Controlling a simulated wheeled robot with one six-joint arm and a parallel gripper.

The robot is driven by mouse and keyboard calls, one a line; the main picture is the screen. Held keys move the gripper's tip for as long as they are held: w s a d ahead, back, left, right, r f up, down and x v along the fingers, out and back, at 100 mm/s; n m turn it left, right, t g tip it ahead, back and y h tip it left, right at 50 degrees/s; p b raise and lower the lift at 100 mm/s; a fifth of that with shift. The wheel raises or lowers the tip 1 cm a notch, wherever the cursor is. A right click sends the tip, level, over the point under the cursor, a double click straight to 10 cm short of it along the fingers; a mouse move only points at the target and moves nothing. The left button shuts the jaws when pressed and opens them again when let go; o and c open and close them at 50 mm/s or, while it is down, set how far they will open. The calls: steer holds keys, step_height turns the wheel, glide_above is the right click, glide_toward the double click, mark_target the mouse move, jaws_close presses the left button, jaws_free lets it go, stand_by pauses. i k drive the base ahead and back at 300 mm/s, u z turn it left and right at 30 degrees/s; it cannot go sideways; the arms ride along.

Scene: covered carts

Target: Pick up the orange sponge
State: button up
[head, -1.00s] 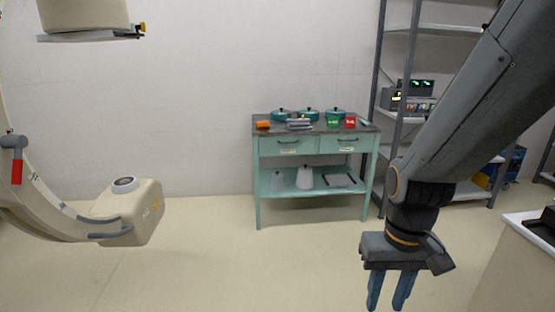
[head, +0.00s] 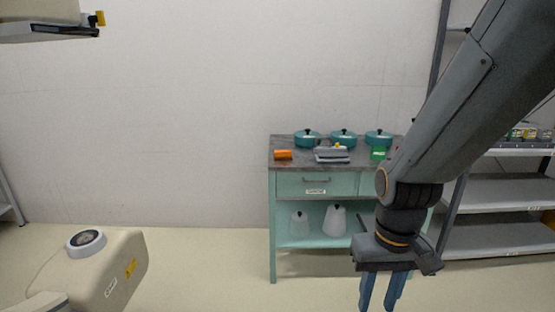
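The orange sponge (head: 283,155) lies on the left end of the dark top of the teal cart (head: 272,215) in the head view. My gripper (head: 381,292) hangs at the lower right, fingers pointing down, well nearer to me than the cart. Its two blue fingers are a little apart, with no object seen between them. The fingertips run close to the lower picture edge. The sponge is clear of my gripper and fully in view.
Several teal lidded pots (head: 343,138), a grey stack (head: 331,155) and a green box (head: 379,153) share the cart top. White jugs (head: 334,220) stand on its lower shelf. A beige machine (head: 95,268) is at lower left. Metal shelving (head: 490,193) stands right. Floor between is clear.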

mark_target(283, 154)
steer(key=u, duration=0.05)
steer(key=i, duration=2.7)
steer(key=u, duration=0.05)
